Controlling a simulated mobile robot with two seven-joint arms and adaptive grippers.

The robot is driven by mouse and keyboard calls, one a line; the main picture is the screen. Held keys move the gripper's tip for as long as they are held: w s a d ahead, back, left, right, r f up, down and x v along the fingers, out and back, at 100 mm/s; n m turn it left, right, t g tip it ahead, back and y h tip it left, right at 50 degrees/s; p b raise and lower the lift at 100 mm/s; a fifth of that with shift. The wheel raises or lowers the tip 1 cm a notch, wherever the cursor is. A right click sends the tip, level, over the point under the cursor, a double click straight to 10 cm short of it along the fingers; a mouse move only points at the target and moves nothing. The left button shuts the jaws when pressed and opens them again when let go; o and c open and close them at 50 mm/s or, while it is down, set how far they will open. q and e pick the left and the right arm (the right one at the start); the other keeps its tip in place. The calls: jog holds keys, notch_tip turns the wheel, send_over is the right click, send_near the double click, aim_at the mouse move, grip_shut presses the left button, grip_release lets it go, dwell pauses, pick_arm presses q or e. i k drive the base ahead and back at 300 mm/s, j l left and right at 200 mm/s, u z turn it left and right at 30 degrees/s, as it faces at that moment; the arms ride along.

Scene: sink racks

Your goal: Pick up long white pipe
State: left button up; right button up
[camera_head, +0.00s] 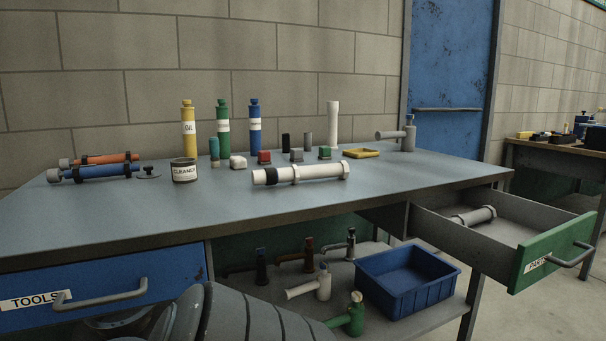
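A long white pipe (315,172) lies on its side on the grey workbench top (120,210), near the front edge. It has a black band near its left end and collars along it. A second white pipe (332,122) stands upright at the back of the bench and is plain and slimmer. Nothing holds either pipe. Neither of my grippers shows in the head view. Only grey links of my arm show at the bottom, below the bench edge.
An open drawer with a green front (545,252) juts out at the right and holds a grey pipe (474,216). A blue bin (405,280) and taps sit on the lower shelf. The bench's front left is clear.

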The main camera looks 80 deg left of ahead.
aim_at(294, 173)
jog(key=u, duration=1.65)
jog(key=i+u, duration=0.1)
jog(key=u, duration=0.35)
jog(key=i+l+u, duration=0.1)
jog(key=u, duration=0.3)
jog(key=i+l+u, duration=0.1)
jog(key=u, duration=0.35)
